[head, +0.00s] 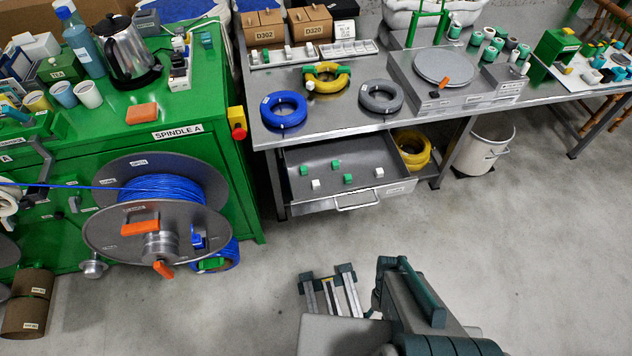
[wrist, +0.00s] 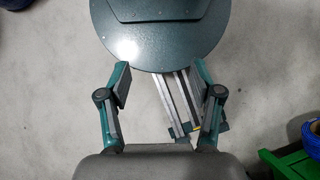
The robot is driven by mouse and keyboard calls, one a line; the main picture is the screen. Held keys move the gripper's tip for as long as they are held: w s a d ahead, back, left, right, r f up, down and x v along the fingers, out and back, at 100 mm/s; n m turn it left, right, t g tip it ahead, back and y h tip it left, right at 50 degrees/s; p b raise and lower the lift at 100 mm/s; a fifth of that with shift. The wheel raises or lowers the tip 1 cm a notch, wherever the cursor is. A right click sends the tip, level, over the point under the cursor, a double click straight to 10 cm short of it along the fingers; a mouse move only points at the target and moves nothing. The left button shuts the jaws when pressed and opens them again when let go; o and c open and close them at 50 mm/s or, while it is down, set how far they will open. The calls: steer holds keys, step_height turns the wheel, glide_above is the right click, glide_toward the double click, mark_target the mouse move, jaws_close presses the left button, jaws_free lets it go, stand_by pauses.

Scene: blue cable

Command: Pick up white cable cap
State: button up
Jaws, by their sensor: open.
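Two small white caps lie in the open grey drawer (head: 330,207) under the metal table in the head view. One white cap (head: 315,184) is at the left front, the other white cap (head: 379,172) at the right. Three green caps lie among them, one of them at the left (head: 304,169). My gripper (wrist: 162,68) is open in the wrist view, its fingers wide apart with nothing held. Grey floor and parts of my own body show beyond it. In the head view my arm is at the bottom, well in front of the drawer; its fingers are hard to make out there.
The metal table (head: 336,118) overhangs the drawer and carries blue, yellow and grey cable coils. A green cabinet with a cable spindle (head: 112,232) stands left. A white bucket (head: 487,150) stands right of the drawer. The floor in front of the drawer is largely clear.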

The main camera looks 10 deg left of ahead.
steer(key=shift+c, duration=0.2)
steer(key=shift+c, duration=0.5)
